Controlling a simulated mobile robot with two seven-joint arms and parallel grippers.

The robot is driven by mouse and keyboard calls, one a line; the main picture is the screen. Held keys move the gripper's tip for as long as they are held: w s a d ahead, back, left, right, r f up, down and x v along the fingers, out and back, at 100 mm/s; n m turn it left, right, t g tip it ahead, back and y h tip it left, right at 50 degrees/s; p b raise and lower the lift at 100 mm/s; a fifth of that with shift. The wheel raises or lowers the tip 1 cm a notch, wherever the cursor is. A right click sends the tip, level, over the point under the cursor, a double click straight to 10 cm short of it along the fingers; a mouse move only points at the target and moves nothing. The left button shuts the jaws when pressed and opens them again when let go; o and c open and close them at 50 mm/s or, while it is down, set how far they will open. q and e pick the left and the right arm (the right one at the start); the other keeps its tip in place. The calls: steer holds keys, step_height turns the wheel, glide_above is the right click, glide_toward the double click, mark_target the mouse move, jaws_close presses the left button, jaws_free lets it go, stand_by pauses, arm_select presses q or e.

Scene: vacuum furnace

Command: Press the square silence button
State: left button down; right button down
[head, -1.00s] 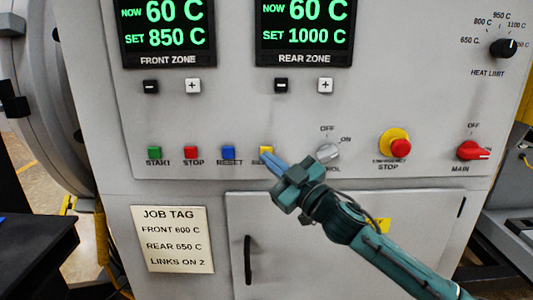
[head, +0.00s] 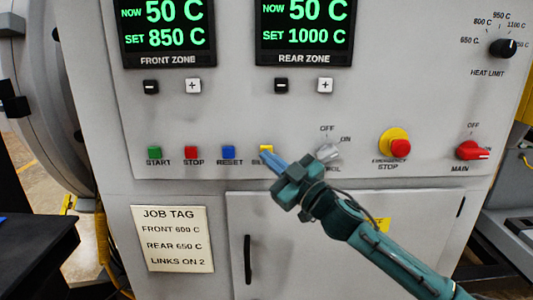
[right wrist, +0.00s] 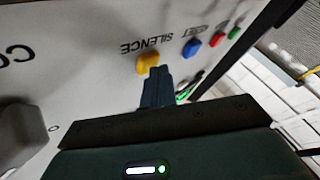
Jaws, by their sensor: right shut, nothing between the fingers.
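The yellow square silence button (head: 265,148) is in the row of buttons on the furnace's grey front panel, right of the blue reset button. The right gripper's (head: 267,156) blue fingers are shut and empty, their tips at the button's lower edge. In the right wrist view the fingertips (right wrist: 155,72) overlap the lower part of the yellow button (right wrist: 147,60), beside the upside-down SILENCE label. I cannot tell whether the tips touch it. My left gripper is not in view.
Left of it are blue reset (head: 228,152), red stop (head: 191,153) and green start (head: 154,152) buttons. A grey control knob (head: 328,151) is close on the right. Further right are the emergency stop (head: 398,145) and red main switch (head: 471,150).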

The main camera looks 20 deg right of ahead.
steer(key=shift+s, duration=0.1)
steer(key=shift+s+a, duration=0.25)
steer(key=shift+s, duration=0.5)
steer(key=shift+s+a+p, duration=0.15)
steer(key=shift+s+a, duration=0.05)
steer(key=shift+s, duration=0.6)
steer(key=shift+s+a+p, duration=0.2)
steer(key=shift+s+a, duration=0.05)
steer(key=shift+s, duration=0.55)
steer(key=shift+s+a+p, duration=0.15)
steer(key=shift+s+a, duration=0.05)
steer(key=shift+s, duration=0.6)
